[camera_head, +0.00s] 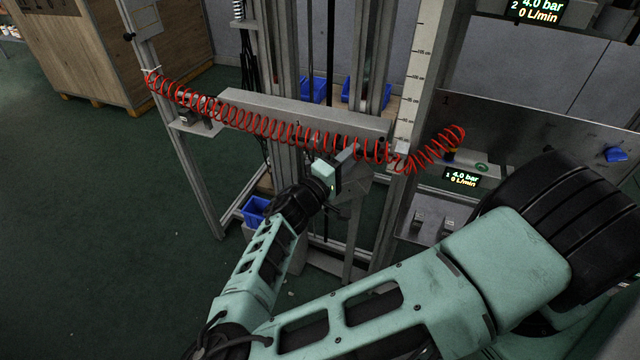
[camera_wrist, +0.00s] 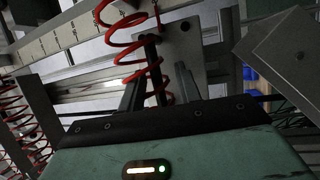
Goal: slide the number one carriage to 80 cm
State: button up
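The number one carriage (camera_head: 300,117) looks to be the long grey horizontal beam with a small mark "1" on its face, crossing the vertical posts. A vertical scale (camera_head: 408,100) stands at its right end and also shows in the wrist view (camera_wrist: 65,38); its figures are too small to read. My gripper (camera_head: 345,163) is just below the right half of the beam, its fingertips partly hidden. In the wrist view my gripper (camera_wrist: 160,85) has its two dark fingers apart, with a thin dark bar (camera_wrist: 151,55) between them. Clear gaps show beside the bar, and I see no grip on it.
A red coiled hose (camera_head: 270,126) runs along the beam and passes close in front of my fingers. Displays (camera_head: 462,179) and a metal panel (camera_head: 530,125) stand to the right. A wooden crate (camera_head: 125,50) is far left; the floor there is open.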

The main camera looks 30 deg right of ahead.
jog(key=b+v, duration=0.2)
jog(key=v, duration=1.3)
jog(key=shift+a, duration=0.15)
jog(key=s+d+f+g+y+p, duration=0.1)
jog(key=s+d+f+g+y, duration=0.1)
jog(key=s+d+g+y, duration=0.3)
jog(key=s+a+r+g+y+p, duration=0.2)
jog(key=s+a+r+g+y, duration=0.15)
jog(key=s+a+y, duration=0.35)
jog(key=s+a+r+n+t+y+p, duration=0.1)
jog(key=s+a+r+y, duration=0.1)
jog(key=r, duration=0.5)
jog(key=s+a+r+n+t+y+p, duration=0.1)
jog(key=s+a+r+n+y, duration=0.1)
jog(key=r, duration=0.6)
jog(key=s+a+r+n+t+y+p, duration=0.1)
jog(key=s+a+r+n+y+p, duration=0.1)
jog(key=r, duration=0.6)
jog(key=shift+s+y, duration=0.75)
jog(key=shift+y, duration=0.25)
jog(key=shift+r, duration=0.1)
